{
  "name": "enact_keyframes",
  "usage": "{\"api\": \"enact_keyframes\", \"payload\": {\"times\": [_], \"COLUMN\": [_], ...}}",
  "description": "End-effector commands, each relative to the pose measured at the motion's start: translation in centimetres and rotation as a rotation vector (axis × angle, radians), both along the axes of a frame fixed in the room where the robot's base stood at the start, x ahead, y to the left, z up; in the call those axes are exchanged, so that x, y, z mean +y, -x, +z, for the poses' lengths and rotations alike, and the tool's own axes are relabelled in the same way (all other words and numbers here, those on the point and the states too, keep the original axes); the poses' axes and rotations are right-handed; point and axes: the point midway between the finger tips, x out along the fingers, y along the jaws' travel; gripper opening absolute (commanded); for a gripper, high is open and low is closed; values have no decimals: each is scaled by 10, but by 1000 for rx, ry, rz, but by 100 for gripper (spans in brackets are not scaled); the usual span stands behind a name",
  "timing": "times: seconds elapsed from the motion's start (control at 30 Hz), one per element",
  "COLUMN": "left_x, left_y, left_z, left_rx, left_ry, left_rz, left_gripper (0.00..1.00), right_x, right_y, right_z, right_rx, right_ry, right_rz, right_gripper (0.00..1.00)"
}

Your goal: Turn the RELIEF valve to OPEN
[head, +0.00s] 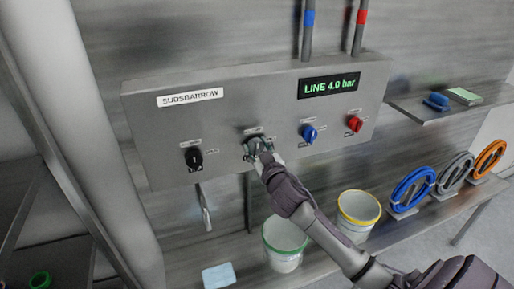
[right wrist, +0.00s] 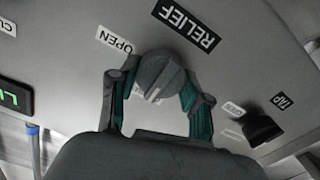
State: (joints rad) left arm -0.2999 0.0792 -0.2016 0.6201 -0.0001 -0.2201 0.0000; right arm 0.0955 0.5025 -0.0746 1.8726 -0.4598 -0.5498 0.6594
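The RELIEF valve is a dark grey knob (right wrist: 160,72) on the grey panel in the right wrist view. The RELIEF label (right wrist: 187,22) is above it and the OPEN label (right wrist: 115,41) is to its upper left. A pale mark shows on the knob's lower part; I cannot tell clearly which position it points to. My right gripper (right wrist: 158,88) has one finger on each side of the knob, and both fingertips appear to touch it. My left gripper is not in view.
The panel (head: 240,100) also carries a black knob (head: 193,158), a blue knob (head: 309,133) and a red knob (head: 354,123). Its display (head: 330,86) reads LINE 4.0 bar.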

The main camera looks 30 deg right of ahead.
Motion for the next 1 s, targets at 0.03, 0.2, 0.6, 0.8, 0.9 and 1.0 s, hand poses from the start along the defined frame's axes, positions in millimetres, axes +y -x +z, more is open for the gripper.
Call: {"api": "enact_keyframes", "payload": {"times": [0.03, 0.2, 0.6, 0.8, 0.9, 1.0], "left_x": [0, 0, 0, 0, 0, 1], "left_y": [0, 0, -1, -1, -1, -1], "left_z": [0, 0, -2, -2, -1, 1], "left_rx": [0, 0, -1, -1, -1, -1], "left_ry": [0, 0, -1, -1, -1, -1], "left_rz": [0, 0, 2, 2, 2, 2], "left_gripper": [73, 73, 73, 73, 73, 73], "right_x": [0, 0, 0, 0, 0, -1], "right_y": [0, 0, 0, 0, 0, 0], "right_z": [0, 0, -1, 0, 0, 0], "right_rx": [0, 0, -25, -62, -84, -106], "right_ry": [0, 0, -108, -261, -354, -445], "right_rz": [0, 0, -1, -1, -1, -1], "right_gripper": [33, 13, 13, 13, 13, 13]}}
